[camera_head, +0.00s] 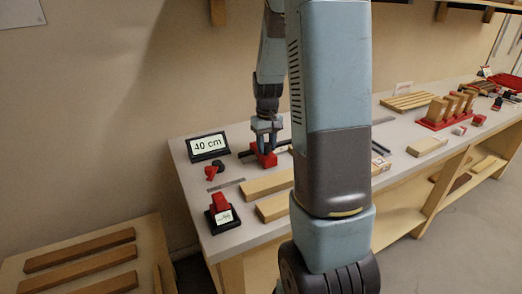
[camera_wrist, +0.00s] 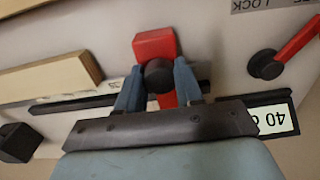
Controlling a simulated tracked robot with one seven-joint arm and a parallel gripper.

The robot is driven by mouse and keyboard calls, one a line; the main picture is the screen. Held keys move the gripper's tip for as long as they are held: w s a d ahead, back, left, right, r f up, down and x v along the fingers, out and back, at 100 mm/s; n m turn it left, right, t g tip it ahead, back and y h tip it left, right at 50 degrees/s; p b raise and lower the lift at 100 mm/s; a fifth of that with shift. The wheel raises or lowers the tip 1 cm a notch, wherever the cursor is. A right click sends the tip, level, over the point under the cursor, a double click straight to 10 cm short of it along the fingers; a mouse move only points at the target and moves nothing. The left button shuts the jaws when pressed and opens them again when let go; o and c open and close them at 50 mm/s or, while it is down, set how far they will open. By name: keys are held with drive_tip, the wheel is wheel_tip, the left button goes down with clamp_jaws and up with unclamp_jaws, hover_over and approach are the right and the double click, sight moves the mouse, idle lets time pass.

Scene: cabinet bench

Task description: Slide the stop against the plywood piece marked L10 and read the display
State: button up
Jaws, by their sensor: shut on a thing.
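The red stop (camera_head: 264,157) sits on a dark rail on the bench. It also shows in the wrist view (camera_wrist: 155,46), with a dark round knob. My gripper (camera_head: 265,128) is shut on the stop, its blue fingers on both sides of the knob in the wrist view (camera_wrist: 158,82). The display (camera_head: 208,146) reads "40 cm" in the head view and is cut off in the wrist view (camera_wrist: 278,122). Plywood pieces (camera_head: 266,184) lie on the bench in front of the rail. I cannot read an L10 mark on any. My arm hides part of the rail.
A red lever on a black pivot (camera_wrist: 267,65) lies beside the rail, near the word LOCK. A red-and-black labelled device (camera_head: 222,213) stands at the bench's front left corner. A slatted wooden rack (camera_head: 407,101) and red stand (camera_head: 446,120) are farther right.

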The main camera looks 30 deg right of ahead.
drive_tip(key=shift+d, duration=3.45)
drive_tip(key=shift+d, duration=0.4)
drive_tip(key=o, duration=0.8)
drive_tip(key=shift+d, duration=0.1)
drive_tip(key=shift+o, duration=0.2)
drive_tip(key=shift+r, duration=0.1)
wheel_tip(320, 180, up, 9)
